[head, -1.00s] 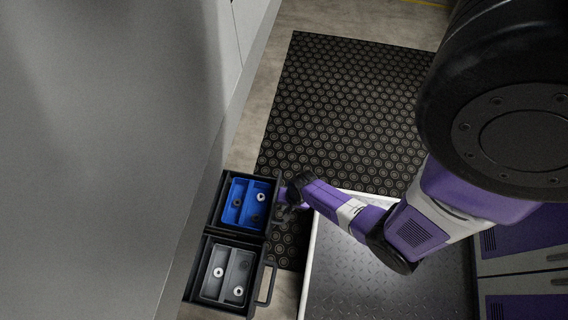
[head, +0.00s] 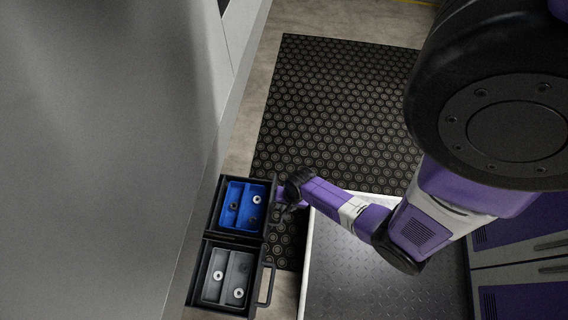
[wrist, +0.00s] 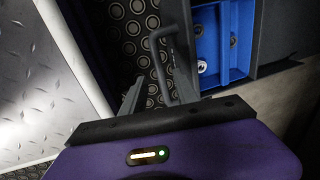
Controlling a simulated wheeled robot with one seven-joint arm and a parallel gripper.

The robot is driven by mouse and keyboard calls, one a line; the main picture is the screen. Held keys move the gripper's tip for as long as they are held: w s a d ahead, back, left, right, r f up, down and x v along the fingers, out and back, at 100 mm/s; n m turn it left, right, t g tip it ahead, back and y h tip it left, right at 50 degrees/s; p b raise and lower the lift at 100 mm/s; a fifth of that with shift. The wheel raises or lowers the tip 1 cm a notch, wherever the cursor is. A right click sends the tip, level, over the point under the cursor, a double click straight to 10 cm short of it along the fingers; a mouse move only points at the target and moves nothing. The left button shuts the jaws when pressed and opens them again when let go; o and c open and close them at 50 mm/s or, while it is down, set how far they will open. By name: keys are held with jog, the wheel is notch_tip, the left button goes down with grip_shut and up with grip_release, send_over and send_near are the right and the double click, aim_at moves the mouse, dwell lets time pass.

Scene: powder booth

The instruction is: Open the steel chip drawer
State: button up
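Two black drawers stand pulled out side by side from the grey cabinet in the head view. One holds a blue tray (head: 242,206) with several small metal rings or washers; the other holds a grey tray (head: 228,277) with a few pale rings. No label tells which is the steel chip drawer. My gripper (head: 284,200) is at the front of the blue-tray drawer. In the wrist view my gripper (wrist: 158,92) has its fingers apart, with a dark bar handle (wrist: 155,48) between or just beyond them. I cannot tell whether they touch it.
The grey-tray drawer's handle (head: 266,285) sticks out close below my gripper in the head view. A pale-rimmed diamond-plate platform (head: 345,275) lies to the right. A black studded mat (head: 335,110) covers the floor beyond. The large grey cabinet side (head: 90,150) fills the left.

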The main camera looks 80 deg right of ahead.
jog(key=shift+s+r+p, duration=0.2)
jog(key=shift+r+p, duration=0.1)
jog(key=shift+r, duration=0.65)
jog(key=shift+s+r+p, duration=0.15)
jog(key=shift+r+p, duration=0.15)
jog(key=shift+r, duration=0.6)
jog(key=shift+s, duration=0.1)
